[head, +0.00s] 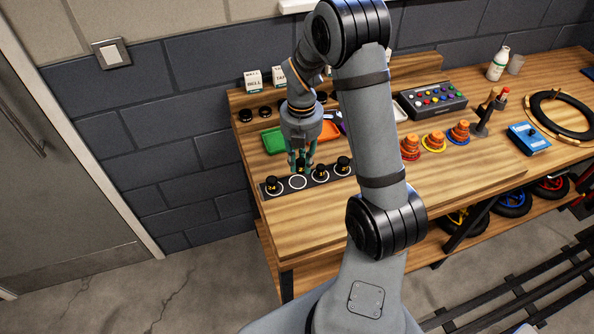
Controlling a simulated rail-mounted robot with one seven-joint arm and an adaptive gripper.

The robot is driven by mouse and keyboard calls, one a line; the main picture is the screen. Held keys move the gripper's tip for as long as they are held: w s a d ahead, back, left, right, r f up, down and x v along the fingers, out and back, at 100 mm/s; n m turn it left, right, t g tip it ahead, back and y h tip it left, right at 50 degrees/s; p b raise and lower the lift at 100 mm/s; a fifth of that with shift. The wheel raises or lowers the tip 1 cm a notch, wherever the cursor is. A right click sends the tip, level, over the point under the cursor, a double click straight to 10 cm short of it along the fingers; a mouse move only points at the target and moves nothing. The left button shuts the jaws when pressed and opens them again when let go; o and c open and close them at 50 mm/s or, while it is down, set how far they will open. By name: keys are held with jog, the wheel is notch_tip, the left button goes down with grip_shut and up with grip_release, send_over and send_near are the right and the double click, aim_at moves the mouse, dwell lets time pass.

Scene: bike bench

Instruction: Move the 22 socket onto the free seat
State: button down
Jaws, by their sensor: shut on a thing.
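A dark socket strip (313,184) with white ring seats lies near the left end of the bench. Black sockets stand on it: a left one (272,184), one right of the bare ring (320,172) and one at the right (343,164). The second ring from the left is a bare seat (298,182). My gripper (301,167) points down just behind this bare seat, shut on a small dark socket that shows only partly between the fingertips. I cannot read its number, nor tell its exact height above the strip.
Green and orange trays (274,141) lie behind my gripper. Black round pieces and white label cards (253,79) stand along the back. Orange cone stacks (433,141), a button box (432,100) and a blue box (529,138) are to the right. The bench front is clear.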

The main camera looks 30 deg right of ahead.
aim_at(298, 173)
jog(key=shift+w+a+f, duration=0.1)
jog(key=shift+a+f, duration=0.25)
jog(key=shift+f, duration=0.05)
jog(key=shift+f+p, duration=0.4)
jog(key=shift+f, duration=1.5)
jog(key=shift+a, duration=0.1)
jog(key=shift+f, duration=0.15)
jog(key=c, duration=1.6)
grip_release()
jog(key=shift+o, duration=0.4)
notch_tip(298, 173, up, 12)
jog(key=shift+r+b, duration=0.2)
jog(key=shift+b, duration=0.25)
